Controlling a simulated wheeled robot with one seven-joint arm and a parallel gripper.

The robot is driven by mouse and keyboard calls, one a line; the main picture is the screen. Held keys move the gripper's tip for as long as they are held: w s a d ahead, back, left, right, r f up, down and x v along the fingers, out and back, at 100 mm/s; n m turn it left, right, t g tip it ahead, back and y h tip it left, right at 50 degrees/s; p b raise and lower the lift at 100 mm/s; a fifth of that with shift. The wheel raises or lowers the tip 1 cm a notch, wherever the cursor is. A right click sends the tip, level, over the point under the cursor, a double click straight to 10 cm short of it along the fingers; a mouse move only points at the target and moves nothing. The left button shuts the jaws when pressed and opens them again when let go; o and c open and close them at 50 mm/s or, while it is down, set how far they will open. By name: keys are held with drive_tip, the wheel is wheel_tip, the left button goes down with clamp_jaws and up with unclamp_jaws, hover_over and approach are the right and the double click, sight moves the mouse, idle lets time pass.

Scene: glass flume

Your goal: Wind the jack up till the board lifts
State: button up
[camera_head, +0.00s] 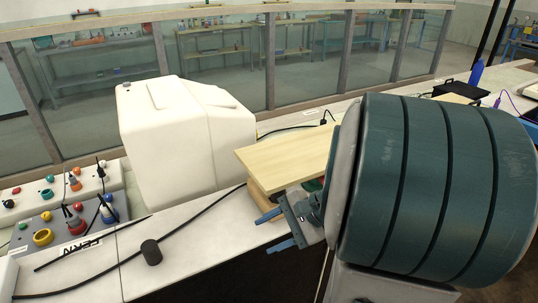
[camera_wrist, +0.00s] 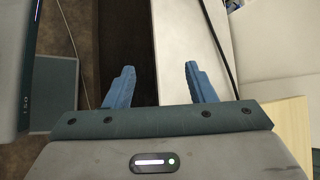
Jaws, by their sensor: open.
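The pale wooden board (camera_head: 285,158) lies on the white bench, above a wooden block or end piece (camera_head: 262,200). Its right part is hidden behind my arm. A corner of pale wood, likely the board, shows at the right of the wrist view (camera_wrist: 290,122). I cannot make out the jack or its handle; a small green and red patch under the board beside my wrist is too covered to name. My gripper (camera_head: 275,230) is open and empty, in front of the board's near end at the bench's front edge. In the wrist view its blue fingers (camera_wrist: 158,72) stand apart with nothing between.
A big white housing (camera_head: 178,140) stands left of the board. A black cable with a black cylinder (camera_head: 151,252) lies on the bench at front left. Control boxes with coloured knobs (camera_head: 70,228) stand far left. The glass flume wall (camera_head: 230,65) runs behind.

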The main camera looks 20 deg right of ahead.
drive_tip(key=w+d+f+m+t+b, duration=0.3)
drive_tip(key=d+m+t, duration=0.45)
drive_tip(key=d, duration=0.35)
drive_tip(key=m+t+h+b, duration=0.2)
drive_tip(key=m+t+h, duration=0.4)
drive_tip(key=m+h, duration=0.25)
approach(326, 181)
drive_tip(key=shift+m+y, duration=0.4)
drive_tip(key=shift+y, duration=0.05)
drive_tip(key=w+p, duration=0.1)
drive_tip(key=w, duration=0.7)
drive_tip(key=shift+r+p, duration=0.1)
drive_tip(key=shift+p, duration=0.25)
drive_tip(key=c, duration=1)
